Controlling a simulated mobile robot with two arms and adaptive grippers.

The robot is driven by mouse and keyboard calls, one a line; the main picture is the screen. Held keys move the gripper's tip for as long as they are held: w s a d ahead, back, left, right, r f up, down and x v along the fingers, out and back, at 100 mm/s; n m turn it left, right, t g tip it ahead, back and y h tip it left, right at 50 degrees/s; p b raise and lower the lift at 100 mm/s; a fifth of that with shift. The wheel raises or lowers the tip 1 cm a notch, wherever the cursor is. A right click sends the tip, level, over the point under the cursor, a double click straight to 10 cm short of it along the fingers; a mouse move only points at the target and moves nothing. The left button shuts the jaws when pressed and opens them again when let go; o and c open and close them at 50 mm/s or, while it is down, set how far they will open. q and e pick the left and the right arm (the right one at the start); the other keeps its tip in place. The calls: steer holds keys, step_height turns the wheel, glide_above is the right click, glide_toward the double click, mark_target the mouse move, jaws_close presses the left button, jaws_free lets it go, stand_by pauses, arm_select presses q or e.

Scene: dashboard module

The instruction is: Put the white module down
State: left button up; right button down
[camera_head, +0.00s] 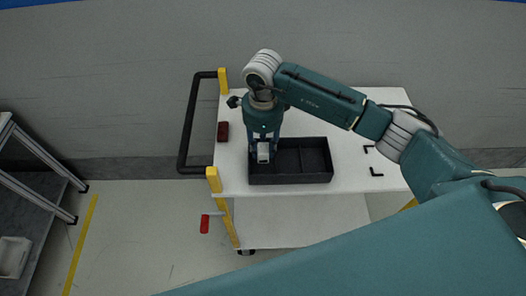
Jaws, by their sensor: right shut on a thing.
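The white module (263,156) is small and pale. My right gripper (263,146) points down and is shut on it. Gripper and module are over the left compartment of a black divided tray (316,179) on the white table. I cannot tell whether the module touches the tray floor, and the fingers hide part of it. My left gripper is not in view.
The white cart table (350,182) has yellow corner posts and a black push handle (186,125) at its left. A dark red block (223,131) lies left of the tray. Black L-shaped marks (376,172) are on the right, with bare tabletop around them.

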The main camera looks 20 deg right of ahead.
mark_target(263, 156)
steer(key=c, duration=2.5)
jaws_free()
step_height(263, 156, down, 4)
steer(key=shift+r+p, duration=0.25)
steer(key=shift+p, duration=0.35)
steer(key=shift+c, duration=0.2)
steer(key=shift+f, duration=0.35)
jaws_close()
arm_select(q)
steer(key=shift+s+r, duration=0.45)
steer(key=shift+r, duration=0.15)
arm_select(e)
steer(key=shift+f, duration=0.1)
steer(key=shift+f, duration=0.1)
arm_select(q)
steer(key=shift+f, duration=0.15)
arm_select(e)
steer(key=o, duration=1)
jaws_free()
